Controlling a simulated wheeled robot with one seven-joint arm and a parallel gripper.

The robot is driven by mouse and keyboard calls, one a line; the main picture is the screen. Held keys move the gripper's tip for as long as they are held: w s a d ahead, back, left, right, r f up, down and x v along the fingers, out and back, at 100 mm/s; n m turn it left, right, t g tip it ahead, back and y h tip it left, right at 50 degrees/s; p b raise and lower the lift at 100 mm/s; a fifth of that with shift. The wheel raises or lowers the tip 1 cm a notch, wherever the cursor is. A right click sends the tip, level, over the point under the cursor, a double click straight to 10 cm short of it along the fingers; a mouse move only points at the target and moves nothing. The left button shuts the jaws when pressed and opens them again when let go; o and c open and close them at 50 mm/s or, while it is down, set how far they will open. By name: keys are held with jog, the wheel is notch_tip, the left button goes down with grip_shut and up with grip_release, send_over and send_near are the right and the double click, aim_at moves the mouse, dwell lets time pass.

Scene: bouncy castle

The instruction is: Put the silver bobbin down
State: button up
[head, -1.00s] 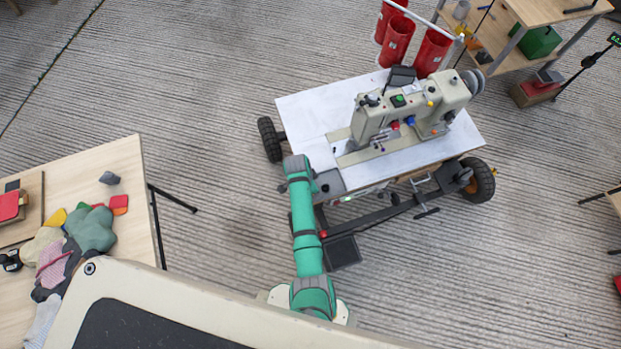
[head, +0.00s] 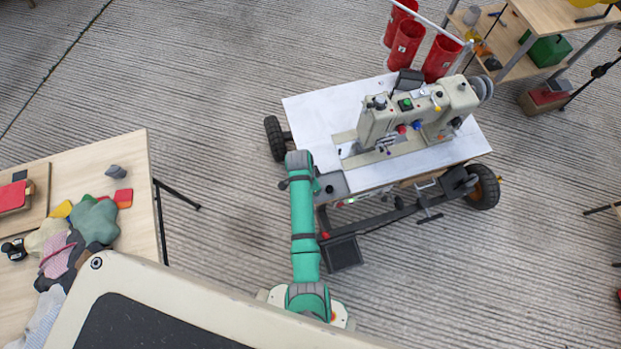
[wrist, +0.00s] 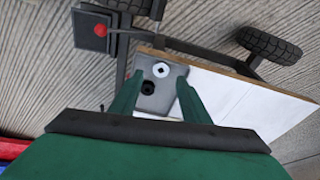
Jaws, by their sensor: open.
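A small pale ring with a dark centre, which looks like the silver bobbin (wrist: 162,70), shows in the wrist view over a grey plate (wrist: 174,87) at the corner of the white-topped sewing table (wrist: 235,99). My gripper (wrist: 160,79) is open, with one green finger on each side of the ring. I cannot tell whether the fingers touch it. A round black spot (wrist: 148,87) is beside it on the plate. In the head view the grey plate (head: 338,181) is just right of my arm's end, and I cannot make out the bobbin there.
A beige sewing machine (head: 415,113) stands on the wheeled table (head: 310,115). Red cylinders (head: 407,43) stand behind it. A wooden table (head: 135,165) with cloths (head: 95,222) is at the left. A shelf (head: 550,12) is at the upper right. Open floor (head: 215,110) lies between the tables.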

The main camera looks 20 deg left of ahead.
notch_tip(320, 180, up, 7)
jog(key=a, duration=0.1)
jog(key=s+a+r+n+t+y, duration=0.25)
jog(key=s+a+t+y, duration=0.2)
jog(key=s+a, duration=0.4)
jog(key=s+d+r+n+t+h, duration=0.1)
jog(key=s+d+r+n+t, duration=0.2)
jog(key=s+d+r, duration=0.6)
jog(key=s+d+r+n+t+h, duration=0.2)
jog(key=s+d+r+n+t, duration=0.2)
jog(key=s+d+r, duration=0.5)
notch_tip(320, 180, up, 7)
jog(key=d+t, duration=0.2)
jog(key=d, duration=0.1)
jog(key=shift+s+r, duration=0.15)
jog(key=shift+r, duration=0.05)
jog(key=shift+t, duration=0.25)
